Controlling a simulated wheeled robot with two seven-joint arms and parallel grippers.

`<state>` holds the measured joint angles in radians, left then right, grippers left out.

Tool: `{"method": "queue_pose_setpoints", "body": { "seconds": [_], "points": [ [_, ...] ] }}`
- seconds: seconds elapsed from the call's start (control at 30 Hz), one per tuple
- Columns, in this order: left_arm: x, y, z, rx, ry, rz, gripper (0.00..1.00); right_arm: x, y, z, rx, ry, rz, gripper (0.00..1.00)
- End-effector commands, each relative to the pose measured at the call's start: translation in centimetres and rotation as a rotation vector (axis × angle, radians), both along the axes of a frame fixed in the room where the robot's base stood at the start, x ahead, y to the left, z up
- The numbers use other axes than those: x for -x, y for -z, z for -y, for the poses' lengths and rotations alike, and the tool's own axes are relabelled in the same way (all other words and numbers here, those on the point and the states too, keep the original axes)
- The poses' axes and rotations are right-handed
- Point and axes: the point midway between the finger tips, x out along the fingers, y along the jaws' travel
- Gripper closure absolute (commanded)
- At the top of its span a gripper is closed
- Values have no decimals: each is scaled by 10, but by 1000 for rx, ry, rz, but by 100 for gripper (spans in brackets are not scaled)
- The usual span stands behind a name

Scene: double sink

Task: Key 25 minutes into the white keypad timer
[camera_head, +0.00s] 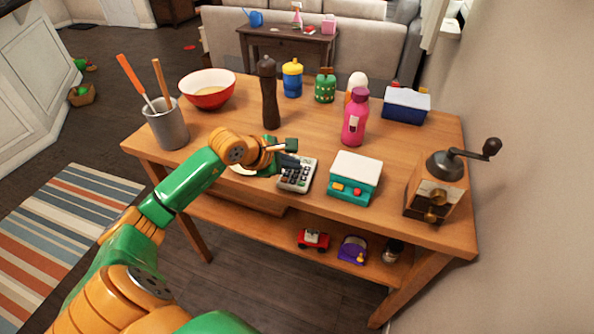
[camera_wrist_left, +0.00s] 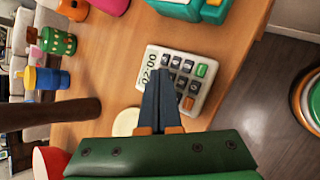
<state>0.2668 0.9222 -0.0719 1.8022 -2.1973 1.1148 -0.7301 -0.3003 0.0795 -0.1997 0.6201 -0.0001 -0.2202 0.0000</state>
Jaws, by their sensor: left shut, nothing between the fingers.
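The white keypad timer (camera_head: 296,178) lies on the wooden table near its front edge. It has dark keys, a green key and a display. In the left wrist view the timer (camera_wrist_left: 192,70) is turned sideways, and its display seems to read 02:00. My left gripper (camera_head: 290,160) is shut and empty, with its dark fingertips at the timer. In the left wrist view the fingers (camera_wrist_left: 160,82) cover part of the timer's keypad and reach close to the display. I cannot tell whether they touch a key. My right gripper is not in view.
A teal and white box (camera_head: 355,176) stands right of the timer, with a coffee grinder (camera_head: 435,190) beyond it. A pink bottle (camera_head: 355,118) and a tall dark pepper mill (camera_head: 268,95) stand behind. A pale disc (camera_wrist_left: 126,122) lies beside the timer.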

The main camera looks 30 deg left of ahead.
Motion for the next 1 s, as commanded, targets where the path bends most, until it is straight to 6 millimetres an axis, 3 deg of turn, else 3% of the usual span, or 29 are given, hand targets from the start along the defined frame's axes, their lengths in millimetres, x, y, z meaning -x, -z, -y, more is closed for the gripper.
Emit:
{"method": "queue_pose_setpoints", "body": {
  "seconds": [0.57,1.0],
  "points": [
    [0,5,0,0,0,0,100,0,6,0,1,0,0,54],
    [0,-10,0,1,1,1,100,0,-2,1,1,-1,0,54]
  ]
}}
